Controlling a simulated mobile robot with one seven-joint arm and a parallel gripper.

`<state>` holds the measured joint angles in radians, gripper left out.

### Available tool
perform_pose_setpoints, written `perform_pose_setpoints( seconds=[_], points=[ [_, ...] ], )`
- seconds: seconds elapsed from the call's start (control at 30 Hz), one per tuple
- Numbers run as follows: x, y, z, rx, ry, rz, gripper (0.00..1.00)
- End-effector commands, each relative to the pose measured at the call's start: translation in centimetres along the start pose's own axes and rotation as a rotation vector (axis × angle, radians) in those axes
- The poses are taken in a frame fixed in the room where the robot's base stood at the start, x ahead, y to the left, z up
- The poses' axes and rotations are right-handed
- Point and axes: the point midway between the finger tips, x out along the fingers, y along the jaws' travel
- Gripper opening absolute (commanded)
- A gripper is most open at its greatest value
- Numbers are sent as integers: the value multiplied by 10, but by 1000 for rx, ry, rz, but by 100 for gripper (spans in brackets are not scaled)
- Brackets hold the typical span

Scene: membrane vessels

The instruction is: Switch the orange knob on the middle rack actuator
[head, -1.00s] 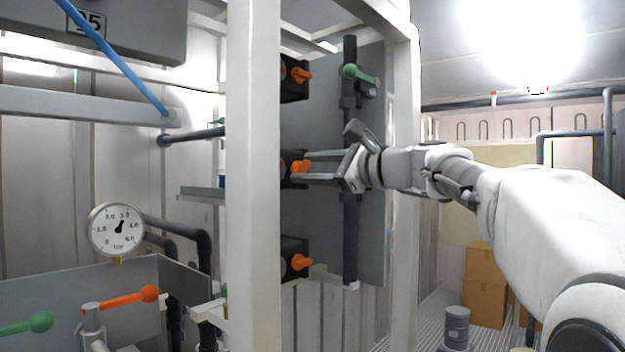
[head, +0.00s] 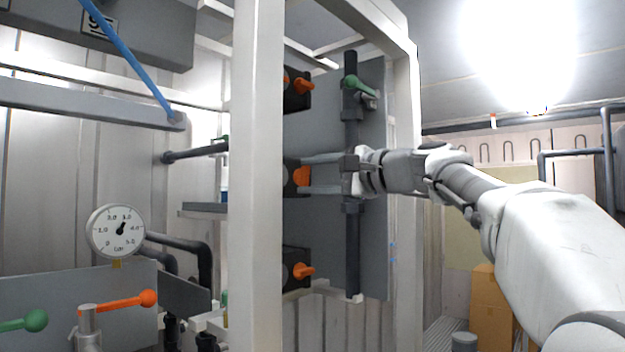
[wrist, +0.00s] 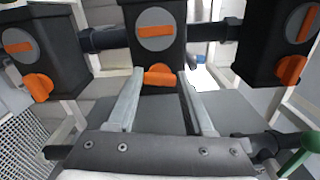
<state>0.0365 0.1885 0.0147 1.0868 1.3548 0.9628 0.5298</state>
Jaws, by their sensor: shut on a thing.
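The middle rack actuator is a black block in the head view (head: 291,177), partly behind the white post. Its orange knob (head: 302,177) faces my gripper. My gripper (head: 304,175) reaches in from the right, with its two grey fingers above and below the knob, shut on it. In the wrist view the middle actuator (wrist: 155,12) has a round grey indicator with a horizontal orange bar. Its orange knob (wrist: 158,75) sits between the tips of my gripper (wrist: 159,76); the contact points are hard to see.
Similar actuators with orange knobs sit above (head: 303,86) and below (head: 303,270). A dark vertical pipe (head: 352,240) and a green handle (head: 359,85) stand close to my gripper. A white frame post (head: 256,200) stands left of the knobs. A pressure gauge (head: 116,231) is further left.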

Motion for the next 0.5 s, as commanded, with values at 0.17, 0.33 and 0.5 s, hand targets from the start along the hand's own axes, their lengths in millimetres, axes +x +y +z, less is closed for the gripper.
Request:
perform_pose_setpoints(
  seconds=[0.17,0.33,0.5],
  points=[
    [0,1,0,-11,1,2,0],
    [0,1,0,-10,1,2,0],
    [0,1,0,-10,1,2,67]
  ],
)
